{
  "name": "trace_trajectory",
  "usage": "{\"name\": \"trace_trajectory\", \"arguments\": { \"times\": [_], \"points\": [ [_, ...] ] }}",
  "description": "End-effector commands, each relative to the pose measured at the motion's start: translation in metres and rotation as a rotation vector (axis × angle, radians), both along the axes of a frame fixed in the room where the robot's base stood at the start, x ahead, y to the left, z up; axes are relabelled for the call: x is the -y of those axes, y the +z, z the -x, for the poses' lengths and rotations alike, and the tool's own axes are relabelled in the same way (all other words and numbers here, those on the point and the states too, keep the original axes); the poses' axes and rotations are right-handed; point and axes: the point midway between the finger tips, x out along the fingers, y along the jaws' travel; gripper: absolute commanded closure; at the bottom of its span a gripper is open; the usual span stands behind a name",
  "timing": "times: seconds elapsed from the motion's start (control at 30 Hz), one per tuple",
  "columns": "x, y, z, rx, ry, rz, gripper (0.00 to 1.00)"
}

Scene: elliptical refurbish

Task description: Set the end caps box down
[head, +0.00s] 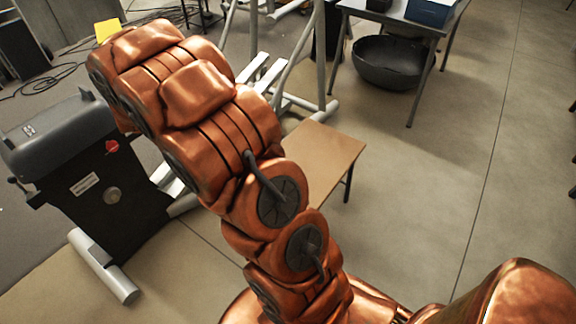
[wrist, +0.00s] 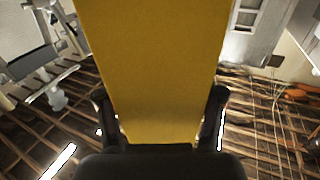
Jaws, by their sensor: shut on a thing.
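The end caps box, taken to be the yellow box (wrist: 155,60), fills the middle of the wrist view from the top edge down to my gripper. My gripper (wrist: 160,98) is shut on it, with one dark finger on each side. In the head view, a small yellow piece (head: 107,30) shows behind the far end of my arm and looks like part of the same box. My arm hides the gripper there. The underside of the box and what lies beneath it cannot be seen.
A low brown-topped table (head: 328,158) stands right of my arm, its visible top bare. A grey-topped table (head: 400,16) at the back holds a blue box (head: 430,11), with a black tub (head: 390,62) below. An elliptical machine (head: 95,165) stands left. Floor at right is clear.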

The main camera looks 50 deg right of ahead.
Motion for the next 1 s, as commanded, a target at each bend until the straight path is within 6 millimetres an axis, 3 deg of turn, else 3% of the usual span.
{"name": "trace_trajectory", "arguments": {
  "times": [0.03,0.27,0.47,0.7,1.0],
  "points": [
    [0.018,-0.025,0.002,0.001,-0.047,-0.004,0.87],
    [0.1,-0.094,0.022,-0.002,-0.272,-0.003,0.87],
    [0.17,-0.158,0.055,-0.001,-0.485,-0.001,0.87],
    [0.243,-0.241,0.109,-0.001,-0.741,-0.001,0.87],
    [0.309,-0.336,0.189,-0.003,-1.032,0.001,0.87]
  ]
}}
